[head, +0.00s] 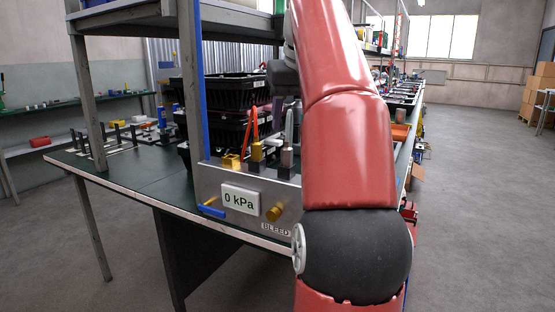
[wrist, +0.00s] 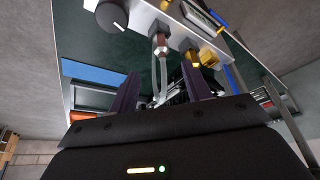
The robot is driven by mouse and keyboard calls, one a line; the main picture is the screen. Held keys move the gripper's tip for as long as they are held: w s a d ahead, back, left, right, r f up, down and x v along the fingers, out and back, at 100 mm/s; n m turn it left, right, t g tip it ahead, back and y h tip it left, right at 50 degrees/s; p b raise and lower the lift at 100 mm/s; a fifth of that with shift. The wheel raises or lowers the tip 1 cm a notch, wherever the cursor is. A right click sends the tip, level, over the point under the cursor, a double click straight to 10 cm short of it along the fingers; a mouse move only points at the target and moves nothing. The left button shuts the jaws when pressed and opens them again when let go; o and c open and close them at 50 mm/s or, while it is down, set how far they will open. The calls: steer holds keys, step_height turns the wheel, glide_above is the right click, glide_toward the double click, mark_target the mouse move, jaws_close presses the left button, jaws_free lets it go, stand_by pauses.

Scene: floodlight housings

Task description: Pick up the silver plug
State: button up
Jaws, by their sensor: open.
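The silver plug (head: 287,158) stands upright in a dark block on the metal panel at the table's front, with a grey hose rising from it. In the wrist view, which shows the panel upside down, the silver plug (wrist: 160,42) is near the top centre, with its pale hose running down the picture. My gripper (wrist: 160,88) is open, and its two dark purple fingers appear on either side of that hose. The plug's body shows beyond the fingertips, not between them. In the head view my red arm hides most of the gripper.
A brass plug (head: 256,150) with an orange hose stands just left of the silver one, and an empty-looking brass fitting (head: 230,162) is further left. The panel has a "0 kPa" display (head: 240,200) and a brass bleed knob (head: 275,212). Stacked black crates (head: 215,127) stand behind.

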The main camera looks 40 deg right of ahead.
mark_target(287, 142)
steer(key=shift+x, duration=3.7)
steer(key=shift+a, duration=0.15)
steer(key=shift+c, duration=0.3)
jaws_close()
